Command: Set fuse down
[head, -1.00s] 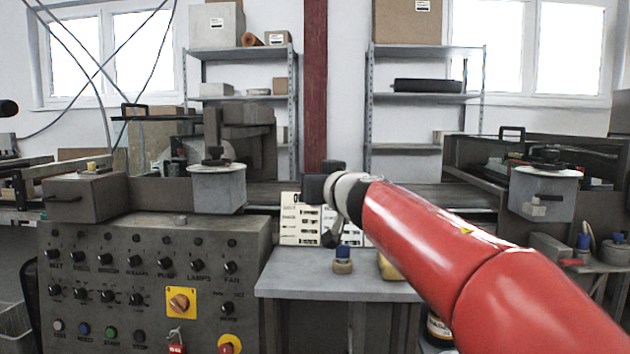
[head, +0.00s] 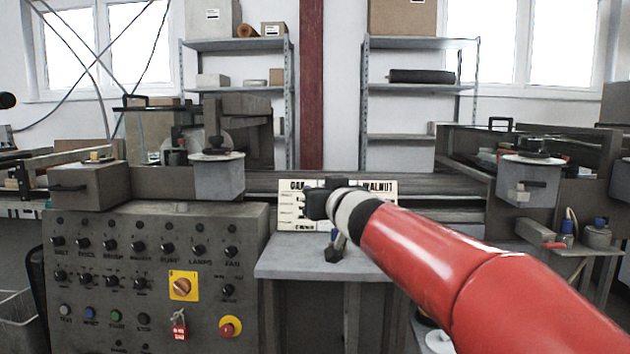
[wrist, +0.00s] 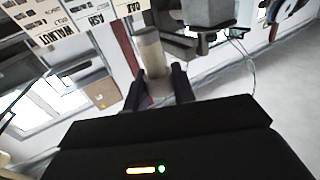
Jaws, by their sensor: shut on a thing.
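The fuse (wrist: 149,55) is a pale beige-grey cylinder in the wrist view. My gripper (wrist: 158,82) is shut on it, with one dark finger on each side of its lower part. In the head view my gripper (head: 334,254) hangs in front of the label board, above the small grey table. The fuse cannot be made out there. I see no contact between the fuse and any surface.
The small grey table (head: 300,262) has clear room at its left. A label board (head: 292,212) stands at its back. A blue-capped thing (head: 339,240) is mostly hidden behind my gripper. A control panel (head: 150,290) stands left of the table.

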